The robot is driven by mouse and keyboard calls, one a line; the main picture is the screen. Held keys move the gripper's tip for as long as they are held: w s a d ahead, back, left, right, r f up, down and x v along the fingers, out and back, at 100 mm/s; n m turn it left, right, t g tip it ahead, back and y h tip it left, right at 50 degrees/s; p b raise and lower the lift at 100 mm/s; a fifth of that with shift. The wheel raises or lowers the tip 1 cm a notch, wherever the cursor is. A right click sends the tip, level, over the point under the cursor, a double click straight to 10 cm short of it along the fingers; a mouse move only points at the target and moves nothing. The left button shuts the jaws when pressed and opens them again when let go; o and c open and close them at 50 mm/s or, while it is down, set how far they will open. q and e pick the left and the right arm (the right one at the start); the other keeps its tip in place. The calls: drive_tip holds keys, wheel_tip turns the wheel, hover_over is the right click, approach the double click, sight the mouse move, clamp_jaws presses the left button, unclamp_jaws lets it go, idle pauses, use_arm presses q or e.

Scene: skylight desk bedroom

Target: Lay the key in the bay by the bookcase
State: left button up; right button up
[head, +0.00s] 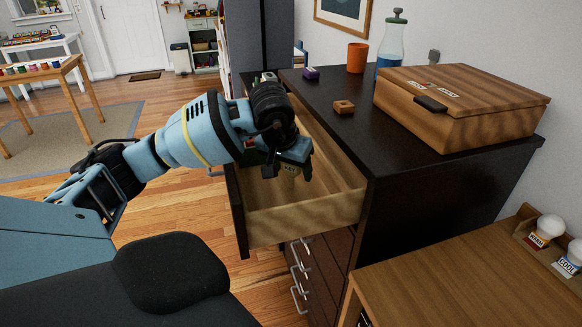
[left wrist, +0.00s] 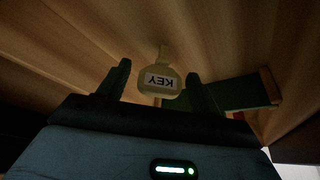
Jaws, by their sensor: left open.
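The key (left wrist: 159,80), a pale yellowish piece with a rounded body labelled "KEY", is in the open top drawer (head: 310,215) of a dark dresser. Its label also shows just under my gripper in the head view (head: 290,170). My left gripper (head: 290,174) reaches down into the drawer. In the left wrist view its two fingers (left wrist: 155,88) are apart, one on each side of the key, with gaps visible. I cannot tell whether they touch it. My right gripper is not in view. I cannot make out the bay by the bookcase.
A green object with a reddish edge (left wrist: 245,92) lies beside the key in the drawer. On the dresser top (head: 345,138) are a wooden box (head: 460,105), orange cup (head: 357,58), bottle (head: 391,45) and small blocks. A wooden table (head: 470,275) stands front right. Open floor lies left.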

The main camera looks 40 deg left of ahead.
use_arm(q)
drive_tip(key=shift+r, duration=0.5)
drive_tip(key=v, duration=1.1)
drive_tip(key=shift+r+p, duration=0.2)
drive_tip(key=shift+p, duration=0.2)
drive_tip(key=shift+s+d+f, duration=0.1)
drive_tip(key=shift+s, duration=0.05)
